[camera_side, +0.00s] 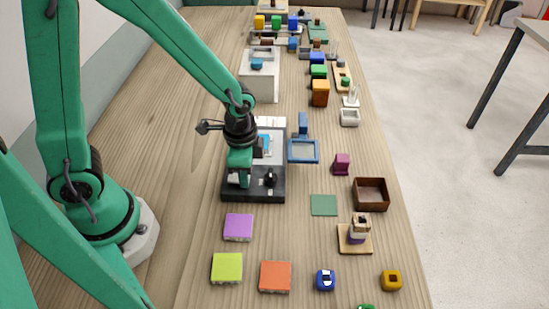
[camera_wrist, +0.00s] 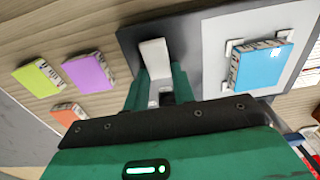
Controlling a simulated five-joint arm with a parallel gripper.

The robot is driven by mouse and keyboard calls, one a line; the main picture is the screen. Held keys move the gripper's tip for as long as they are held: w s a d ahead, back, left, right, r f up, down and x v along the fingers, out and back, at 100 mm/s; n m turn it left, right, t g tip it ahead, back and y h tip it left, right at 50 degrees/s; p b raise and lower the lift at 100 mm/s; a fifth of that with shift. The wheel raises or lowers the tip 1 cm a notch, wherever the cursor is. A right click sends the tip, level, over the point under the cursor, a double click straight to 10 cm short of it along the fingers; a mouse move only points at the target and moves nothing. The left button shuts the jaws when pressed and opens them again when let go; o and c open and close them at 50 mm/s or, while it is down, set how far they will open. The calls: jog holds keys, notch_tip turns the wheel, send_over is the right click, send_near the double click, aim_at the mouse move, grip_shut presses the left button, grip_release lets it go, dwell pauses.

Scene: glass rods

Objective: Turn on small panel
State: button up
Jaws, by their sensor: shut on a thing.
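The small panel (camera_side: 257,196) is a dark, low box with a black knob (camera_side: 270,179) on its right part, in the middle of the side view. My gripper (camera_side: 241,180) is over the panel's left part and points down. In the wrist view, my gripper (camera_wrist: 160,92) has its green fingers closed around a white lever-like piece (camera_wrist: 154,55) on the dark panel surface (camera_wrist: 190,32). The lower end of this piece is between the fingers and partly hidden.
A blue block (camera_wrist: 262,66) sits between white brackets on a light plate beside the dark surface. Purple (camera_side: 238,227), lime (camera_side: 227,268) and orange (camera_side: 275,276) blocks lie in front of the panel. A blue frame (camera_side: 303,152) stands right of it. A white box (camera_side: 260,78) stands behind.

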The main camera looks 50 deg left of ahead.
jog(key=shift+s+a+r+t, duration=0.1)
jog(key=shift+a+t, duration=0.1)
jog(key=shift+t, duration=0.3)
jog(key=o, duration=1)
jog(key=shift+s+r, duration=0.2)
jog(key=shift+r, duration=1.75)
jog(key=shift+s+r, duration=0.15)
jog(key=shift+r, duration=1.8)
